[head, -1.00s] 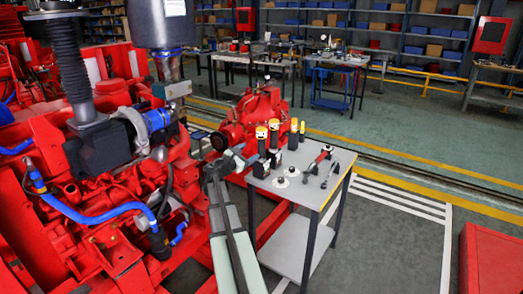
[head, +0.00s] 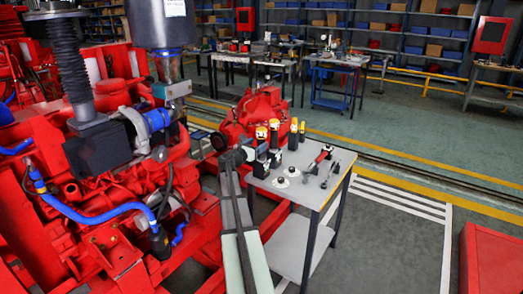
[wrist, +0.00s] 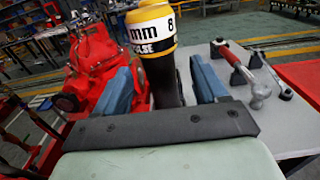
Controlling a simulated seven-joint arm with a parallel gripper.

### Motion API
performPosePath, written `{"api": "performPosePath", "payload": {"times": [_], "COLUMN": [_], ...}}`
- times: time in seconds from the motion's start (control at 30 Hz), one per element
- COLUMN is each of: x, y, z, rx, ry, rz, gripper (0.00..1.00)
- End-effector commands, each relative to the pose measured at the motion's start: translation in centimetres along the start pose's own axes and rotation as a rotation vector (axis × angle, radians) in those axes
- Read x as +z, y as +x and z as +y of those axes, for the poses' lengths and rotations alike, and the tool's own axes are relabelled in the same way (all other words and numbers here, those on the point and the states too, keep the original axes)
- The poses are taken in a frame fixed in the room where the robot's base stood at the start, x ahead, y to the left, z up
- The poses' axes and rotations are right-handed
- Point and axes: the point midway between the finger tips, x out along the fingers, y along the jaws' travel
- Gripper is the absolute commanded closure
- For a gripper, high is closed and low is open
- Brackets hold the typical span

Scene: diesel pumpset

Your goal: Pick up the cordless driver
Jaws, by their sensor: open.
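A yellow-topped black tool with a white lettered band, seemingly the cordless driver (wrist: 152,32), stands upright in the wrist view. It also shows in the head view (head: 261,134) at the near left of a group of similar upright tools on the grey table. My gripper (wrist: 164,82) is open, with one blue finger on each side of the tool's dark lower body. Gaps show between the fingers and the body. In the head view my gripper (head: 252,155) is at the table's left edge, partly hidden by my own arm. The tool's base is hidden.
Other yellow-topped tools (head: 293,134) stand close behind and to the right. A red-handled tool (head: 319,158) and a metal tool (head: 331,174) rest to the right on the table (head: 310,193). The red engine (head: 100,190) is close on the left.

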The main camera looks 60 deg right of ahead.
Motion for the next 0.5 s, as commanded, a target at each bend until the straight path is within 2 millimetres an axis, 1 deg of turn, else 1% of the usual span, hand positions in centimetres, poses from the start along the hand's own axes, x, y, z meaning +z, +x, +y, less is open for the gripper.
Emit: {"api": "performPosePath", "payload": {"times": [0.03, 0.27, 0.37, 0.5], "x": [0.0, -0.1, -0.1, -0.2], "y": [0.7, 1.7, 2.8, 4.7], "z": [0.1, 0.0, 0.1, 0.3], "rx": [-0.001, -0.001, -0.001, -0.001], "ry": [0.000, 0.001, 0.001, 0.001], "rz": [0.000, 0.000, 0.000, 0.000], "gripper": [0.28, 0.28, 0.28, 0.28]}}
